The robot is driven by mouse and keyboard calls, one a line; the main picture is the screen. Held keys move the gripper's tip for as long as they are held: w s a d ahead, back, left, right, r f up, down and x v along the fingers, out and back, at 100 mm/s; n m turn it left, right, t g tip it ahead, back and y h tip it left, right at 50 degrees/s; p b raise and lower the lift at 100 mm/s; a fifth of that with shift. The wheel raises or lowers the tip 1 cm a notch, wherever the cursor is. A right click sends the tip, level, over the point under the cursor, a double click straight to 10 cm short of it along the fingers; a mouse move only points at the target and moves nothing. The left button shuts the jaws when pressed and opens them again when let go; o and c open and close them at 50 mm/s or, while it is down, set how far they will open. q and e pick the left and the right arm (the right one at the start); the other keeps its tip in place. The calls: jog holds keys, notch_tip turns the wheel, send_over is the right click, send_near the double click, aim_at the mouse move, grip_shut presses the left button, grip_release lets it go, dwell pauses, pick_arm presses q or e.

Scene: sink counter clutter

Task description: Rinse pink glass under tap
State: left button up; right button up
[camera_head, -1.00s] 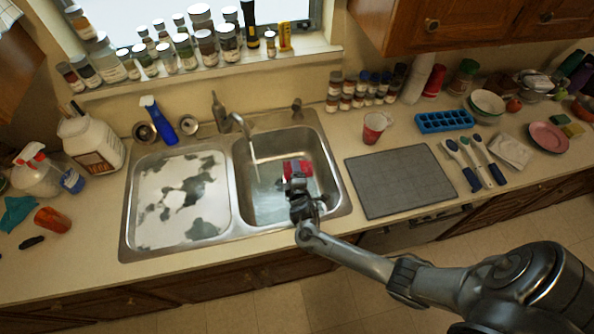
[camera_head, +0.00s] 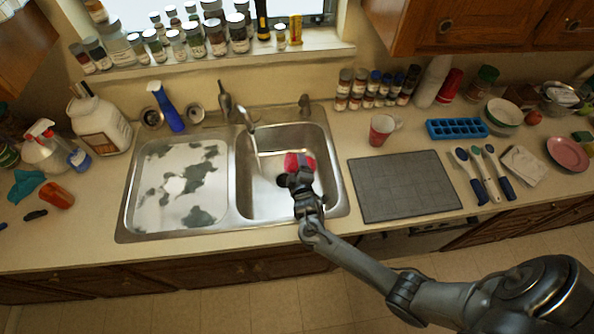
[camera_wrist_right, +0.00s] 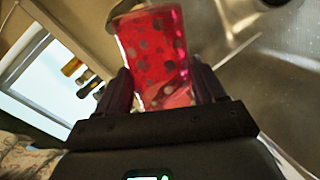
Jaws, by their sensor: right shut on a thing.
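The pink glass (camera_head: 293,160) is held over the right sink basin, to the right of the water stream. The tap (camera_head: 247,122) is running, and a thin stream (camera_head: 256,147) falls into the basin. The glass looks apart from the stream. The head view does not show which way its mouth faces. My left gripper is not in view.
The left basin (camera_head: 185,185) has dark patches. A blue spray bottle (camera_head: 168,108) stands behind it. Right of the sink are a grey board (camera_head: 403,185), a red cup (camera_head: 381,130), a blue ice tray (camera_head: 456,128) and utensils (camera_head: 485,172). Jars line the windowsill.

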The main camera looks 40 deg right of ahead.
jog(key=m+b, duration=0.1)
jog(key=b, duration=0.1)
jog(key=m+t+b, duration=0.1)
jog(key=b, duration=0.1)
jog(key=m+y+b, duration=0.1)
jog(key=m+b, duration=0.1)
jog(key=shift+s+d+r+t, duration=0.2)
jog(key=shift+s+d+t, duration=0.05)
jog(key=shift+d+t, duration=0.05)
jog(key=shift+r+m+t+y, duration=0.1)
jog(key=shift+m+t+y, duration=0.2)
jog(key=shift+m, duration=0.4)
jog(key=m+b, duration=0.1)
jog(key=m+t+b, duration=0.1)
jog(key=shift+w+a+f+m, duration=0.2)
jog(key=shift+f+m, duration=0.1)
jog(key=shift+f, duration=0.05)
jog(key=m+b, duration=0.1)
jog(key=b, duration=0.1)
jog(key=m+b, duration=0.1)
jog(key=shift+w+a+f+m+t, duration=0.25)
jog(key=shift+a+f+m+t, duration=0.05)
jog(key=shift+t, duration=0.1)
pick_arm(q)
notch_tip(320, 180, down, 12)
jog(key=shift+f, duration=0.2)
pick_arm(e)
jog(key=shift+a+m, duration=0.1)
jog(key=shift+m, duration=0.2)
